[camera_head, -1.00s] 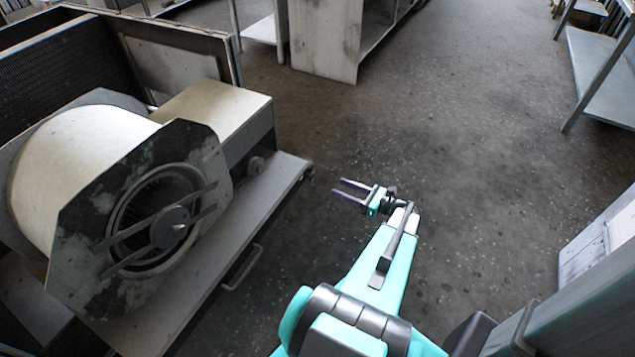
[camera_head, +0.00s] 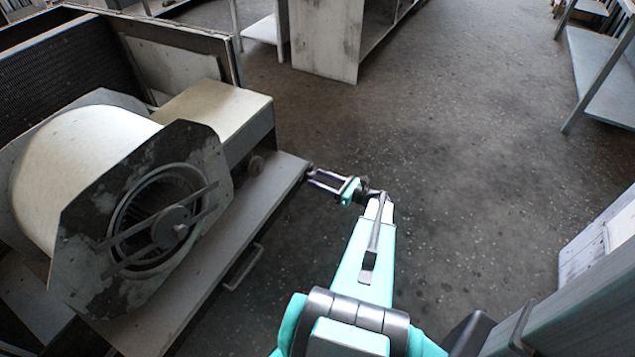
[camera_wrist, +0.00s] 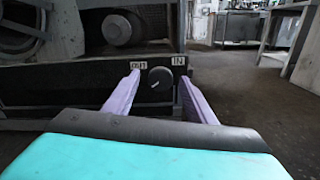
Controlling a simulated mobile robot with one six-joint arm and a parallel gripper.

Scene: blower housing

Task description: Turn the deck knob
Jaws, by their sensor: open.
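The deck knob (camera_wrist: 160,77) is a small round dark knob with a pale pointer line, on the dark front edge of the deck in the wrist view. An "OUT" label (camera_wrist: 138,65) is at its upper left and an "IN" label (camera_wrist: 179,61) at its upper right. My gripper (camera_wrist: 158,80) is open, its two purple fingers spread to the left and right of the knob in the picture; I cannot tell whether they reach it. In the head view my gripper (camera_head: 309,178) is at the deck's right corner, and the knob is not discernible there.
The blower housing (camera_head: 95,145) with its round inlet sits on the deck (camera_head: 215,262). A handle (camera_head: 243,268) sticks out from the deck's front edge. A larger round part (camera_wrist: 117,28) is above the knob. Open floor (camera_head: 450,150) lies to the right.

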